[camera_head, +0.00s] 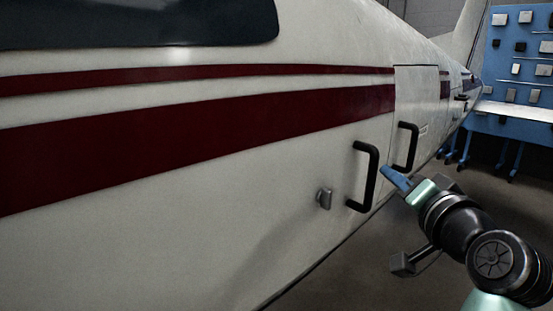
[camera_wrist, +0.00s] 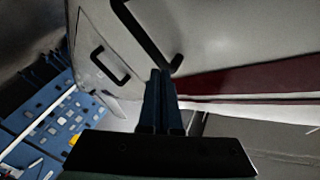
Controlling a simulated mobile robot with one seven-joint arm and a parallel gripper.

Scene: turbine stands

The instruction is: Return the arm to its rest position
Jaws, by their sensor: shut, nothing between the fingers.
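My gripper (camera_head: 386,171) is at the right of the head view, with blue fingers pointing up and left toward the aircraft's side. The fingers are shut and hold nothing. In the wrist view the shut blue fingers (camera_wrist: 160,82) stand at the centre, their tips close to a black handle in the picture. I cannot tell whether they touch it. In the head view the near black handle (camera_head: 370,178) is just left of the fingertips, and a gap shows between them.
The white fuselage (camera_head: 250,165) with dark red stripes fills the left and middle. A blue workbench with a tool board (camera_head: 522,60) stands at the far right. Open floor (camera_head: 350,275) lies below.

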